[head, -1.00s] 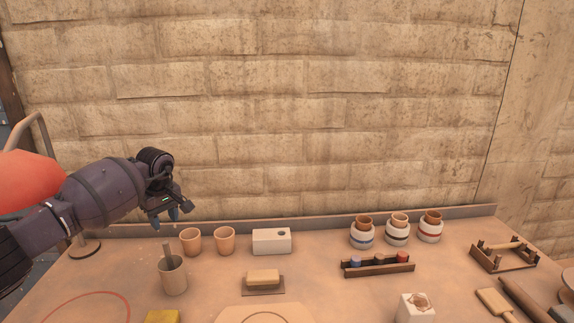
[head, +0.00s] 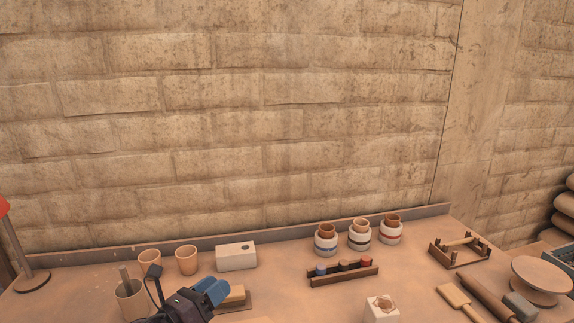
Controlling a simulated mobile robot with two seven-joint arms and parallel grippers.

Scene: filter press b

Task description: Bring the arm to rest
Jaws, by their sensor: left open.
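My left gripper (head: 212,290) is low in the head view, over the front left part of the table (head: 75,290). Its blue fingertips show in front of a tan block on a dark board (head: 238,297) and hide part of it. The gripper is open, and I see nothing held in it. Whether it touches the block cannot be told. My right gripper is not in view.
Two clay cups (head: 186,260) and a white box (head: 236,257) stand behind the gripper. A grey holder (head: 131,303) stands to its left. Three banded jars (head: 359,236) and a dark rack (head: 343,275) stand to the right. A lamp (head: 30,280) is far left.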

